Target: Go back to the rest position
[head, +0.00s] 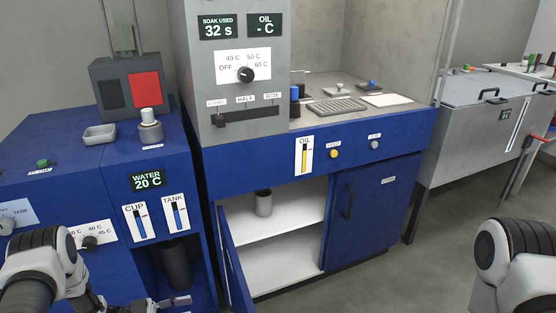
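My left arm comes in at the lower left, in front of the blue water cabinet. Part of my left gripper (174,302) shows at the bottom edge, low in front of that cabinet. It is cut off by the frame, so I cannot tell how its fingers stand. No held object shows there. My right arm shows only as a white and black joint at the lower right, over the floor. My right gripper is out of the picture.
The blue water cabinet (62,138) stands left. The middle blue cabinet (225,166) has its left door (234,268) open, showing a grey cup (264,203) on a shelf. Its right door (368,210) is shut. A grey metal tank (470,125) stands right. Floor (425,270) is clear between.

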